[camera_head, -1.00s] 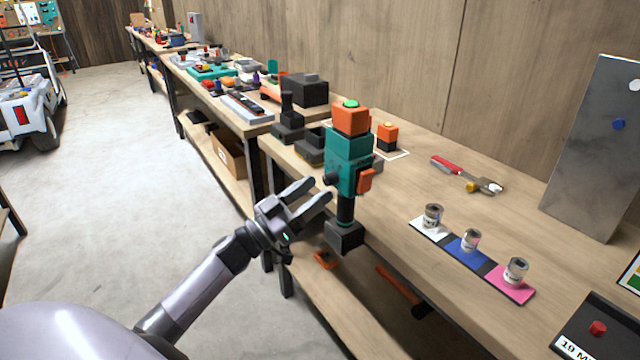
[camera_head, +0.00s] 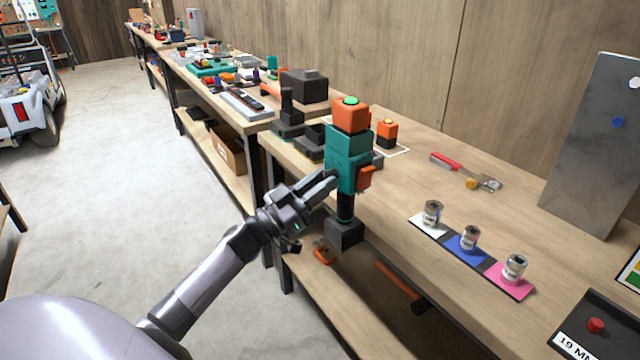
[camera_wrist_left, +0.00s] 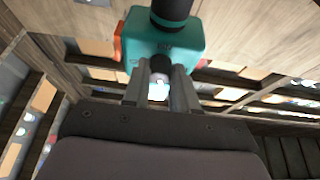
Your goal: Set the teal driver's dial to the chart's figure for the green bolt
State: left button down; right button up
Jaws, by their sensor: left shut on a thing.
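The teal driver (camera_head: 346,155) stands upright at the bench's front edge in the head view. It has an orange top with a green cap (camera_head: 350,101), an orange tab on its right side and a black foot (camera_head: 344,233). My left gripper (camera_head: 331,180) is at its left side. In the left wrist view its fingers (camera_wrist_left: 161,88) are shut on the small black dial (camera_wrist_left: 160,64) on the driver's teal body (camera_wrist_left: 165,38). The dial's figure cannot be read. A framed card (camera_head: 631,278), possibly the chart, is cut off at the right edge. My right gripper is not seen.
Several small cans (camera_head: 469,238) stand on a strip of coloured pads.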

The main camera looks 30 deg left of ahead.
pick_arm(q)
jog(key=shift+m, duration=0.6)
jog(key=m+g+h+b, duration=0.1)
jog(key=m, duration=0.3)
jog(key=m+g+h+b, duration=0.1)
jog(key=m+g+h, duration=0.1)
jog(key=m, duration=0.2)
jog(key=m+g+h+b, duration=0.1)
jog(key=m+b, duration=0.1)
jog(key=m, duration=0.2)
jog(key=shift+w+a+r+m+g+h, duration=0.2)
jog(key=shift+a+m+g+h, duration=0.1)
jog(key=shift+a+m, duration=0.1)
jog(key=m, duration=0.1)
jog(key=m+g, duration=0.1)
jog(key=m, duration=0.1)
jog(key=m+g, duration=0.1)
jog(key=m, duration=0.1)
jog(key=shift+a+r, duration=0.1)
jog(key=shift+r, duration=0.15)
jog(key=m+g, duration=0.1)
jog(key=m, duration=0.1)
jog(key=m+y, duration=0.1)
jog(key=m, duration=0.2)
jog(key=shift+r+g+p, duration=0.2)
jog(key=shift+g+p, duration=0.1)
jog(key=shift+g, duration=0.1)
